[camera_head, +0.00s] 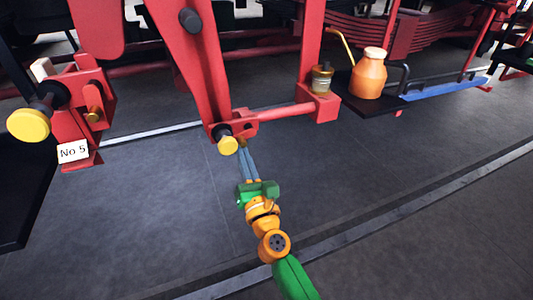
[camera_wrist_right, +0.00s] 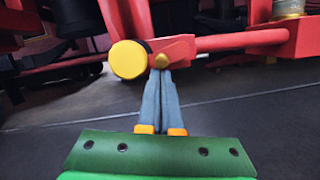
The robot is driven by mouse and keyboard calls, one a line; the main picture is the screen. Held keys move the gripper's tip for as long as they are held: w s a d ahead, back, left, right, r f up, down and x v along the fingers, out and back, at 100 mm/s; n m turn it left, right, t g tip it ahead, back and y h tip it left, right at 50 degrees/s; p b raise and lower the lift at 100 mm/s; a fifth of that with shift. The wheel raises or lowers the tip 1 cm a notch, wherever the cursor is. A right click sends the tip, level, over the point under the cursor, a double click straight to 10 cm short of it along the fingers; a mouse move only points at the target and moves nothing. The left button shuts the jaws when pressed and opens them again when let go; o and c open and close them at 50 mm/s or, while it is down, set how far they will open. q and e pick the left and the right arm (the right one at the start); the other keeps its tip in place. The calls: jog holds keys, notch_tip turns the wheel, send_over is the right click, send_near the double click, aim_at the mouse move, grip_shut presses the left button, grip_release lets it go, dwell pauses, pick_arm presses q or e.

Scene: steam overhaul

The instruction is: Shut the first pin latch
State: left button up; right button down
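A pin latch with a yellow round cap (camera_head: 228,145) sits at the lower end of a slanted red lever, where it meets a red rod. In the right wrist view the yellow cap (camera_wrist_right: 129,60) is left of a small brass knob (camera_wrist_right: 162,60) on the red link. My right gripper (camera_head: 243,150) reaches up from below, its blue-grey fingers close together. In the wrist view its fingertips (camera_wrist_right: 161,72) are right at the brass knob's lower side; whether they touch it I cannot tell. My left gripper is not in view.
A second yellow-capped pin (camera_head: 29,125) stands at the left beside a "No 5" tag (camera_head: 73,152). An orange oil can (camera_head: 369,75) and a brass-lidded jar (camera_head: 321,79) stand at the upper right. The grey floor (camera_head: 400,150) around my right arm is clear.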

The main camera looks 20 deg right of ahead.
jog(key=shift+a+r+m+h, duration=0.1)
jog(key=shift+r+m+h, duration=0.15)
jog(key=shift+m, duration=0.45)
dwell(4.3)
dwell(0.7)
jog(key=b+v, duration=0.1)
jog(key=v, duration=0.6)
jog(key=shift+s+f, duration=0.1)
